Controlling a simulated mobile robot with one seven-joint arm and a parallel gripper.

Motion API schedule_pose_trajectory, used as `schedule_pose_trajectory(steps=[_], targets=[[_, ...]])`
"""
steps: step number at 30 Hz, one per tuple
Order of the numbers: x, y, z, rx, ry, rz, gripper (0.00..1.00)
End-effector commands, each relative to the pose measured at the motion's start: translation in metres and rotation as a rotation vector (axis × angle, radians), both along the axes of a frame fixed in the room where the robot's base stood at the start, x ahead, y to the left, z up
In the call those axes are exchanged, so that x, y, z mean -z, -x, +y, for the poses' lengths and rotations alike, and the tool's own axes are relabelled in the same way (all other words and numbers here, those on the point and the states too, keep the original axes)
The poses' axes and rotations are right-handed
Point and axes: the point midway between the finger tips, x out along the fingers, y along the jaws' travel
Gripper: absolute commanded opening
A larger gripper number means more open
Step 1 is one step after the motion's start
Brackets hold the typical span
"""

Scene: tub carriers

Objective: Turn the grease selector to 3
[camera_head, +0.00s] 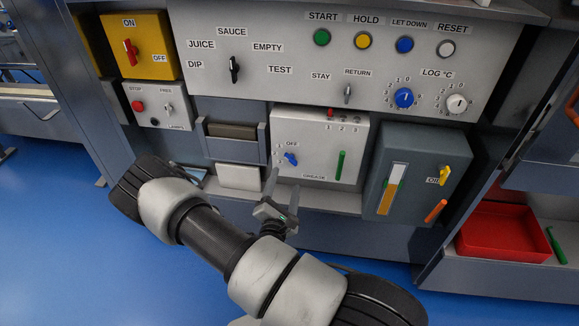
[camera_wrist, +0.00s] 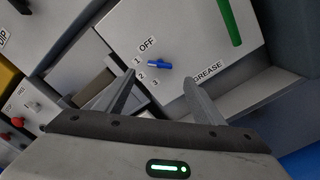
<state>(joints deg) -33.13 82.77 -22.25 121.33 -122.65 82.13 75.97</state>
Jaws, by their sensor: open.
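The grease selector is a small blue knob (camera_head: 291,159) on the front of a white box (camera_head: 341,132) marked GREASE. My gripper (camera_head: 284,182) is open and empty, in front of and just below the knob. In the wrist view the fingers of my gripper (camera_wrist: 158,77) stand apart on either side of the knob, not touching it.
A green lever (camera_head: 340,165) is on the box right of the knob; it also shows in the wrist view (camera_wrist: 228,20). A grey holder (camera_head: 233,141) sits left of the box, and a dark OIL box (camera_head: 416,180) right. A ledge (camera_head: 330,198) runs below.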

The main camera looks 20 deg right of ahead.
Motion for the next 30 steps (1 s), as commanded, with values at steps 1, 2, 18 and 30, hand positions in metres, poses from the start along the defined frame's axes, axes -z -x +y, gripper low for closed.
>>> schedule_pose_trajectory(steps=[1, 2, 18, 30], targets=[[0.001, -0.010, -0.007, 0.002, 0.001, -0.005, 0.62], [0.002, -0.015, -0.011, 0.002, 0.000, -0.004, 0.62], [0.000, -0.075, -0.051, 0.001, 0.001, 0.000, 0.62], [0.000, -0.076, -0.052, 0.001, 0.001, 0.000, 0.41]])
